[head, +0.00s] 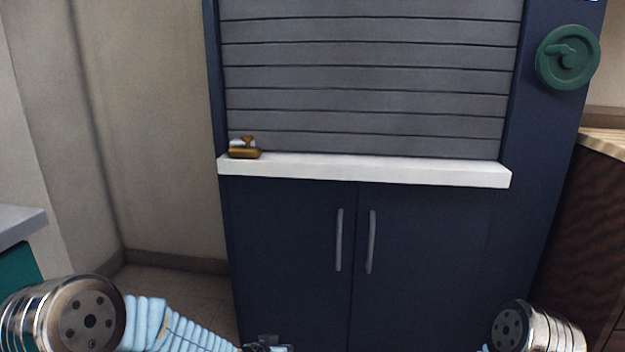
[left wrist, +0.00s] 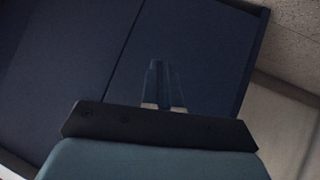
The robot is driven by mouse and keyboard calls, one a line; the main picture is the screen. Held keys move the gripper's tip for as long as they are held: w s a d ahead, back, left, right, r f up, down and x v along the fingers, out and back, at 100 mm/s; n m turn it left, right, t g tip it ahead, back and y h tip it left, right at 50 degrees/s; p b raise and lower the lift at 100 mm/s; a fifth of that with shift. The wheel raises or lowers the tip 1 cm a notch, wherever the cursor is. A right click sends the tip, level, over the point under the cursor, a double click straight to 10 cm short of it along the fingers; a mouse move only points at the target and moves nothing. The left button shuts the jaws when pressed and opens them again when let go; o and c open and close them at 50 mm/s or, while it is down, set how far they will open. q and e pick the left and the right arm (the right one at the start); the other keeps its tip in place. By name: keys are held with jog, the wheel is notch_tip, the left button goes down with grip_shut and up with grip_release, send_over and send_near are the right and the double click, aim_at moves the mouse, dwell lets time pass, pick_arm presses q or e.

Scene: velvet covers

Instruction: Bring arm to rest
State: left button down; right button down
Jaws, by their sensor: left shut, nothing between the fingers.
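My left arm enters from the lower left in the head view, with a light blue ribbed sleeve. A dark part of my left gripper (head: 266,343) just shows at the bottom edge, low in front of the cabinet doors. In the left wrist view the two fingers of my left gripper (left wrist: 161,70) are together with nothing between them. Dark blue panels of the cabinet (left wrist: 120,50) fill the space beyond them. Part of my right arm shows at the lower right of the head view; its gripper is out of the picture.
A dark blue cabinet (head: 285,250) with two upright handles stands ahead. Above it are a white ledge (head: 380,172), a grey slatted shutter (head: 370,80) and a small brown-and-white object (head: 245,150). A green round dial (head: 567,57) is at upper right. Counters flank both sides.

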pick_arm(q)
jog(key=s+a+f+n+g, duration=0.2)
jog(key=s+a+f+g, duration=0.15)
jog(key=s+f, duration=0.85)
jog(key=s+a+f+n+g, duration=0.2)
jog(key=s+f+g, duration=0.3)
jog(key=s+f, duration=0.7)
notch_tip(320, 180, up, 15)
jog(key=s+p, duration=0.2)
jog(key=p, duration=1)
jog(key=shift+d+y, duration=0.25)
jog(key=shift+y, duration=0.05)
jog(key=shift+w, duration=0.1)
